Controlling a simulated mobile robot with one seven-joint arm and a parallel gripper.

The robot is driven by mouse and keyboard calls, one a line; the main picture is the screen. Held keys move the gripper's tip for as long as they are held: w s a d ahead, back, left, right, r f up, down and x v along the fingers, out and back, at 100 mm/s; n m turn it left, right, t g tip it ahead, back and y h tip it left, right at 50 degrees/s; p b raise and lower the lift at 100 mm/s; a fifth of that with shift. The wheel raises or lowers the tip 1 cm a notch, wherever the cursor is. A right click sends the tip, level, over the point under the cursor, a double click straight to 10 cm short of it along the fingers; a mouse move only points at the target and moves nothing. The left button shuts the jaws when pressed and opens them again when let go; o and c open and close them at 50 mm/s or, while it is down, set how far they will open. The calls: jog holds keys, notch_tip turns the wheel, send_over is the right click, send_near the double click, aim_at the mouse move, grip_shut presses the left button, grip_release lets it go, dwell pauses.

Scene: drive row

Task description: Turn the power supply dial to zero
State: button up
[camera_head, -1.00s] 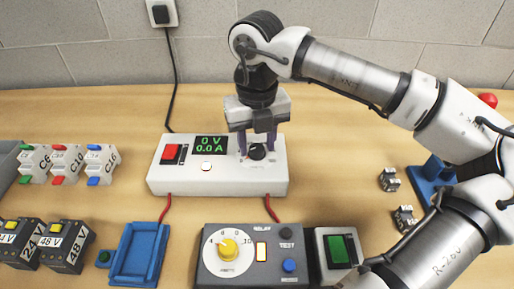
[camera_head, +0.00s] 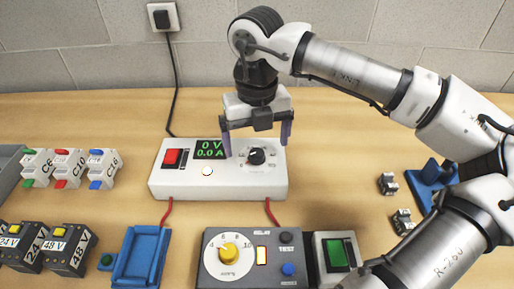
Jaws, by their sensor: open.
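The white power supply (camera_head: 225,185) stands at the back middle of the table.
A grey relay tester (camera_head: 213,277) with a yellow knob sits in front, beside a green-button box (camera_head: 337,252). A blue tray (camera_head: 138,256), 48 V blocks (camera_head: 68,250) and coloured breakers (camera_head: 68,168) are at left. A blue holder (camera_head: 432,180) is at right.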

aim_at(257, 153)
jog(key=shift+r+p, duration=1.3)
jog(key=shift+r, duration=1.35)
jog(key=shift+s+f, duration=0.1)
